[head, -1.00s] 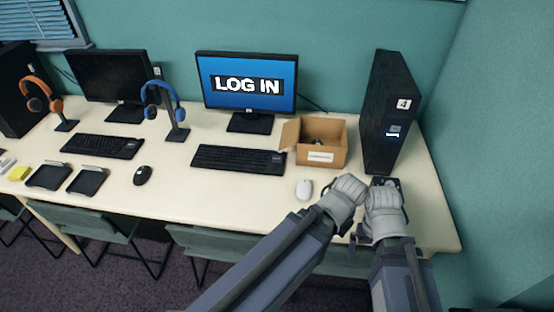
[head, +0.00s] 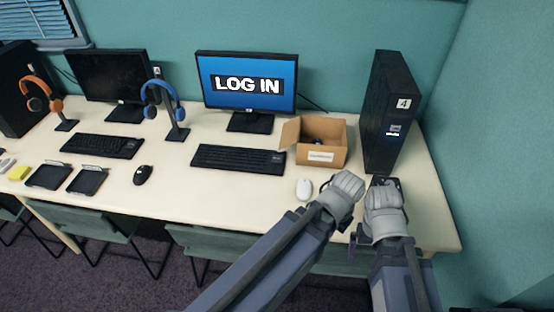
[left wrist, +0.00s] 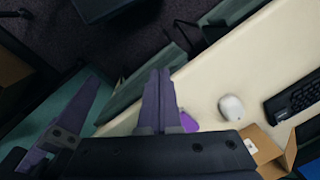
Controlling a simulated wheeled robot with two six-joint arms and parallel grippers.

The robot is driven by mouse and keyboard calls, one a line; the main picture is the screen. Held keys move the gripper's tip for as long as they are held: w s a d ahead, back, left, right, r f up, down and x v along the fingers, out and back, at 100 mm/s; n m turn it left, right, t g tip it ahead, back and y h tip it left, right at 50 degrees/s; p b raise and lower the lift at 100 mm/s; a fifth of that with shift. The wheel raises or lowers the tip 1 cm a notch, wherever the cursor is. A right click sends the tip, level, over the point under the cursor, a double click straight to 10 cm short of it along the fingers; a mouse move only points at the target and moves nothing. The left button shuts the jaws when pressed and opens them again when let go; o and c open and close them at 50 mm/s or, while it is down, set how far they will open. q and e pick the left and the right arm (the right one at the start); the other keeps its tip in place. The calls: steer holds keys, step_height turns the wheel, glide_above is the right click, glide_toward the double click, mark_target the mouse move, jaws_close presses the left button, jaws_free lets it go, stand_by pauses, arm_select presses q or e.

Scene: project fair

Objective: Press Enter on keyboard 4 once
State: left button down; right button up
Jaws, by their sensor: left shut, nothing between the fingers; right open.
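Keyboard 4 (head: 238,159) appears to be the black keyboard in front of the lit monitor (head: 250,82) reading LOG IN, beside the black tower (head: 389,115) labelled 4. Its right end also shows in the left wrist view (left wrist: 293,98). The Enter key is too small to make out. My left gripper (head: 343,187) is right of and nearer than the keyboard, apart from it; its fingers are shut and empty in the left wrist view (left wrist: 160,74). My right gripper (head: 384,186) is open by the table's right end, in front of the tower; its fingertips are hard to see.
A white mouse (head: 304,188) lies between the keyboard and my left gripper. An open cardboard box (head: 320,145) stands right of the keyboard. A blue headset on a stand (head: 177,115) is to its left. A small purple thing (left wrist: 188,122) shows near my left fingers. The table front is clear below the keyboard.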

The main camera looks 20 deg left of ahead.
arm_select(q)
steer(key=w+a+f+n+t+h+b, duration=0.2)
steer(key=w+a+n, duration=0.1)
steer(key=w, duration=0.8)
steer(key=r+n+t+b, duration=0.2)
steer(key=n+t+b, duration=0.3)
steer(key=n+t, duration=0.3)
glide_above(280, 155)
steer(key=s, duration=0.4)
steer(key=n, duration=0.1)
steer(key=shift+w+a+f+g+y, duration=0.1)
steer(key=shift+w+f+g+y, duration=0.1)
steer(key=shift+w+g+y, duration=0.15)
steer(key=shift+s+f, duration=0.1)
steer(key=shift+s, duration=0.05)
step_height(280, 155, down, 9)
steer(key=b, duration=0.8)
steer(key=shift+b, duration=0.3)
steer(key=shift+f+b, duration=0.25)
steer(key=shift+b, duration=0.1)
